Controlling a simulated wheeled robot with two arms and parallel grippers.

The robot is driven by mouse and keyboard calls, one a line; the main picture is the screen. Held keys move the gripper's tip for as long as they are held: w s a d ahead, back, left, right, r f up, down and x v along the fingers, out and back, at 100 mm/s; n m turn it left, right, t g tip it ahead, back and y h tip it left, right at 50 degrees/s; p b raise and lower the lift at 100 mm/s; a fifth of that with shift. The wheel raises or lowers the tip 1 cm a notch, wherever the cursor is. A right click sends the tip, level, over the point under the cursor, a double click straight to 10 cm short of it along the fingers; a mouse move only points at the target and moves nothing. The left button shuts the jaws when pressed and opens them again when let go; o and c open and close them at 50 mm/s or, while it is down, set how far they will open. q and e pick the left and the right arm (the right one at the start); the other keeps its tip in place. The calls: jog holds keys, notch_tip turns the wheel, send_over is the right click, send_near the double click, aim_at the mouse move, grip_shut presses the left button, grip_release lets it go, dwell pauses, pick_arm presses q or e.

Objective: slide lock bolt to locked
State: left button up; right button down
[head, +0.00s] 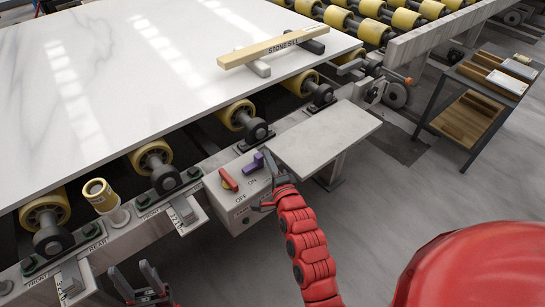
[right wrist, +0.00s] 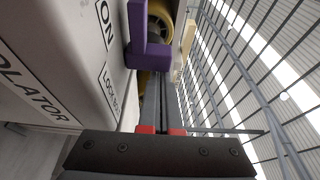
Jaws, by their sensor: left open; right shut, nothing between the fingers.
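The isolator box (head: 238,206) has a red rotary handle (head: 228,179) beside ON and OFF labels. The purple lock bolt (head: 252,163) is on the box near ON. My left gripper (head: 136,277) is open, low at the bottom left, away from the box.
A marble slab (head: 130,80) lies on yellow rollers (head: 236,114) with a STONE SILL bar (head: 275,48) on top. A grey plate (head: 325,135) juts out right of the box. A dark cart (head: 490,75) stands at the right. Floor between plate and cart is mostly clear.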

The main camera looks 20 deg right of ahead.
aim_at(257, 160)
jog(key=a, duration=0.1)
jog(key=s+a+p, duration=0.1)
jog(key=a, duration=0.1)
jog(key=shift+s+a+r, duration=0.1)
jog(key=shift+s+a, duration=0.05)
jog(key=shift+a, duration=0.05)
jog(key=shift+s+a, duration=0.2)
jog(key=shift+a, duration=0.25)
jog(key=shift+f, duration=0.2)
